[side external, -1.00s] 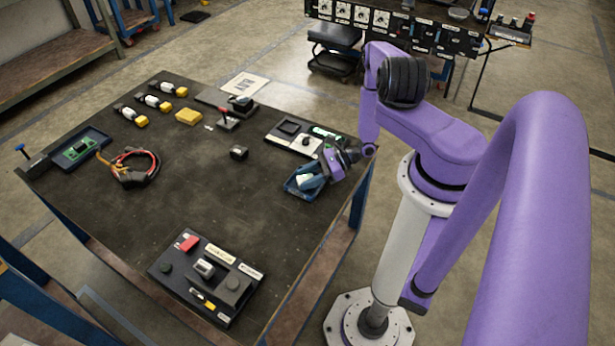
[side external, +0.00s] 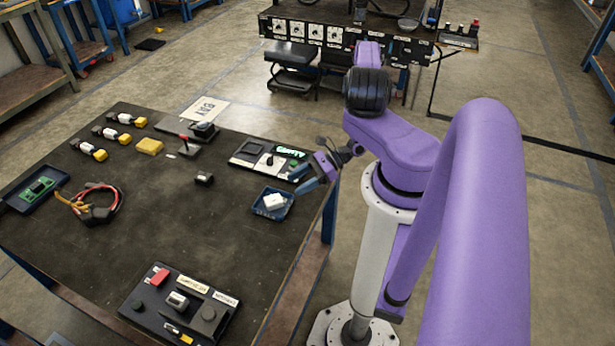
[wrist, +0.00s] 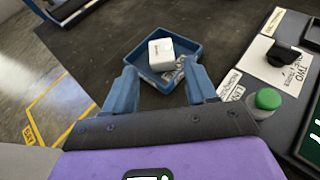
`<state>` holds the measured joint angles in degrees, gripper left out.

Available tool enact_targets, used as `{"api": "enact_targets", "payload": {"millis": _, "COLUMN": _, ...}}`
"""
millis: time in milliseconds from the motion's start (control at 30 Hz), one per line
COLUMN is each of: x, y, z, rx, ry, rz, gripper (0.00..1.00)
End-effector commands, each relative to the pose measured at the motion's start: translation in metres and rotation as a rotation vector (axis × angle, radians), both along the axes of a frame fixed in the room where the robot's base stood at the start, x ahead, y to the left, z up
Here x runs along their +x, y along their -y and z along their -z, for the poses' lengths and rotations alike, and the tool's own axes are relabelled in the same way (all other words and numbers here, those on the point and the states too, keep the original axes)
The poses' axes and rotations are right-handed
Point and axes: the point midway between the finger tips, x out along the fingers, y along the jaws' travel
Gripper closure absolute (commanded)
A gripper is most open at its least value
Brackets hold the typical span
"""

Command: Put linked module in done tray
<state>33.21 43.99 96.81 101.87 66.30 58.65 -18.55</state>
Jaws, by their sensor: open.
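A white box-shaped module (side external: 274,201) rests inside a small blue tray (side external: 259,212) near the right edge of the dark table. In the wrist view the module (wrist: 161,54) sits in the blue tray (wrist: 201,48), slightly tilted, with something pale beside it. My gripper (side external: 305,181) is open and empty, above and to the right of the tray in the side view. In the wrist view its two blue fingers (wrist: 160,70) stand apart, with the module beyond and between them, not touching it.
A dark panel with a lit green display (side external: 289,151) stands behind the tray; a green button (wrist: 267,99) shows beside my right finger. Yellow-ended parts (side external: 88,150), a cable loop (side external: 98,205) and a front panel (side external: 180,305) lie elsewhere. The table's middle is mostly clear.

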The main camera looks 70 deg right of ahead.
Motion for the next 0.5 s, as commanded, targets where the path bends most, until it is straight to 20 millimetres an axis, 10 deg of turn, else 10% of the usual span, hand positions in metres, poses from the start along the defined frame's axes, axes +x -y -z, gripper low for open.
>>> {"api": "enact_targets", "payload": {"millis": 500, "x": -0.005, "y": 0.017, "z": -0.038, "rx": -0.072, "ry": 0.019, "rz": -0.224, "gripper": 0.43}}
